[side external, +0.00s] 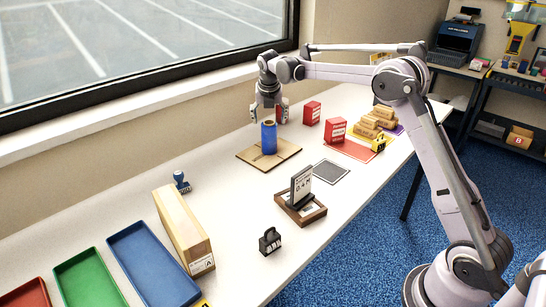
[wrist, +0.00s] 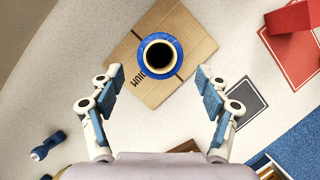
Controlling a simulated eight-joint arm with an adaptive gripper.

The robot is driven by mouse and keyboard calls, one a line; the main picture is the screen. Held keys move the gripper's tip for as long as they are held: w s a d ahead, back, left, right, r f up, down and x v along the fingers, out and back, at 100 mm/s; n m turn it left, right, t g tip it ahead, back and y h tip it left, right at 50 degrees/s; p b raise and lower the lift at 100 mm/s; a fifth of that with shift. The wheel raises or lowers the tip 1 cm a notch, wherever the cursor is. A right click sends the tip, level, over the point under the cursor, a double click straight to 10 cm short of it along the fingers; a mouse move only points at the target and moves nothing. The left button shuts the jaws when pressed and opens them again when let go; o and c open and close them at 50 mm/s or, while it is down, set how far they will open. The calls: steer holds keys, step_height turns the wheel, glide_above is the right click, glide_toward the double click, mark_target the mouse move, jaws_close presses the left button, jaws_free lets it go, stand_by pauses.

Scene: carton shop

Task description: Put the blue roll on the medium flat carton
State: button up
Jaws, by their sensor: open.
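The blue roll (side external: 269,138) stands upright on the flat carton (side external: 248,155) on the table. In the wrist view I see the blue roll (wrist: 173,55) from above as a blue ring around a tan core with a dark hole. It rests on the brown flat carton (wrist: 195,40), whose printed lettering is partly covered by the roll. My gripper (side external: 268,108) is above and just behind the roll in the side view. In the wrist view my gripper (wrist: 160,82) has its fingers wide apart, with nothing between the pads, and the roll lies beyond the fingertips.
Red boxes (side external: 335,130) and a stack of small cartons (side external: 376,119) stand to the right. A dark square mat (side external: 331,171), a display stand (side external: 300,190), a black weight (side external: 270,241), a blue stamp (side external: 181,182) and a long carton (side external: 183,230) stand nearer. Coloured trays (side external: 153,265) lie at front left.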

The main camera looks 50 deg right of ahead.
steer(key=s+a+r+m+t, duration=0.1)
steer(key=s+a+r+m, duration=0.25)
steer(key=s, duration=0.25)
steer(key=s+a+r+m+y, duration=0.1)
steer(key=s+a+r+m, duration=0.2)
steer(key=s+a+m, duration=0.15)
steer(key=s+a+r+m+t, duration=0.1)
steer(key=s+a+r+m, duration=0.3)
steer(key=s, duration=0.3)
steer(key=s+a+f+m+t+y, duration=0.1)
steer(key=s+a+f+m, duration=0.1)
steer(key=s+f+m, duration=0.2)
steer(key=s+a+f+m+t+y, duration=0.1)
steer(key=s+a+f+m, duration=0.2)
steer(key=s+m, duration=0.8)
step_height(320, 180, down, 2)
steer(key=s, duration=0.2)
steer(key=shift+s, duration=0.3)
steer(key=shift+a+f, duration=0.1)
